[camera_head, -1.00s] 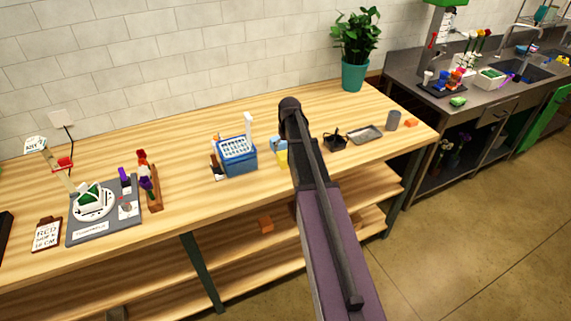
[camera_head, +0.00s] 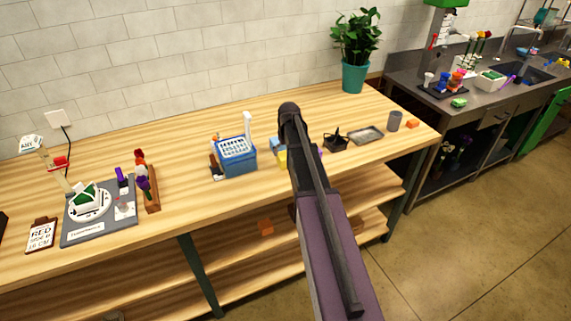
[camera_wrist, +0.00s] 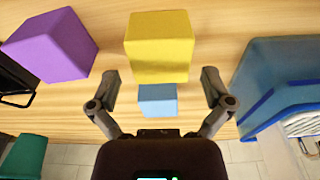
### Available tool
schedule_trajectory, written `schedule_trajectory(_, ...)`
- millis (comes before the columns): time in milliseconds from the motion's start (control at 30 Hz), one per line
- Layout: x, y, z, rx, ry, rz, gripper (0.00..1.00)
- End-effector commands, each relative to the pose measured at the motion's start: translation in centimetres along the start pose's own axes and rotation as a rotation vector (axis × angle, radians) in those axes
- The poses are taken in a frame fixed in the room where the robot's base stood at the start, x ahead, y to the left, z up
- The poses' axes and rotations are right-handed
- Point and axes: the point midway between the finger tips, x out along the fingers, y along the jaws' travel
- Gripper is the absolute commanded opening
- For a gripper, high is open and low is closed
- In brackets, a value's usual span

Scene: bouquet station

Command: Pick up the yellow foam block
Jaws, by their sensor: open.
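The yellow foam block (camera_wrist: 159,48) is large in the upper middle of the wrist view, on the wooden table, just beyond and between my fingertips. I cannot tell the exact gap between the fingertips and the block.
A light blue block (camera_wrist: 158,100) lies close to the yellow one, and a purple block (camera_wrist: 52,46) is to its left. A blue crate (camera_wrist: 262,75) stands to the right.

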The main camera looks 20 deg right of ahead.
Motion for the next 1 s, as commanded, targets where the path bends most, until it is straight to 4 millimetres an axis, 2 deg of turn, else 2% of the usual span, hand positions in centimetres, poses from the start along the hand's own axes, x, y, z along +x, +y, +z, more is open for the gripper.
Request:
schedule_trajectory(33, 0.9, 0.0, 0.0, 0.0, 0.0, 0.0, 1.0)
schedule_trajectory(300, 2.5, 0.0, 0.0, 0.0, 0.0, 0.0, 1.0)
schedule_trajectory(1000, 2.7, 0.0, -0.1, 0.0, 0.0, 0.0, 1.0)
